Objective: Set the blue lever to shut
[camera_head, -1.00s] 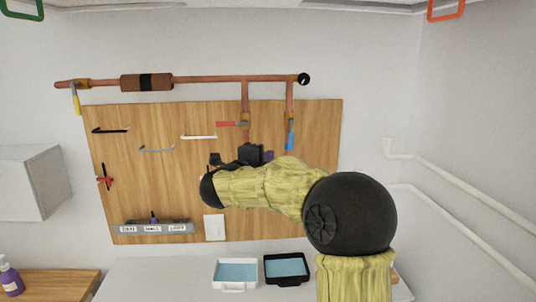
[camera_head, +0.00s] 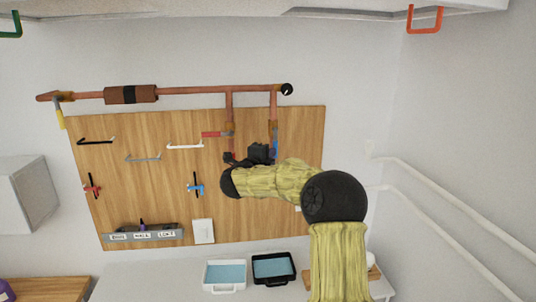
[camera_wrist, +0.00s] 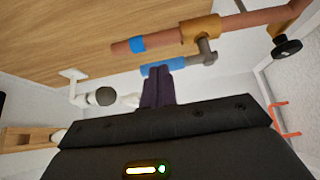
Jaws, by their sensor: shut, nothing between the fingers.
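The blue lever (camera_head: 274,142) is on the right vertical copper pipe below a brass valve, partly hidden by my gripper in the head view. In the wrist view the blue lever (camera_wrist: 195,61) runs roughly along its pipe, joined to a grey stem below the brass valve body (camera_wrist: 201,29). My gripper (camera_head: 258,153) is shut and empty. In the wrist view its dark fingertips (camera_wrist: 158,72) overlap the lever's free end; I cannot tell whether they touch it.
A red lever (camera_head: 216,134) lies across the neighbouring pipe, left of my gripper. A yellow lever (camera_head: 60,119) hangs at the far left. The wooden board (camera_head: 150,205) carries hooks and a small blue handle (camera_head: 195,187). Two trays (camera_head: 225,286) stand below.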

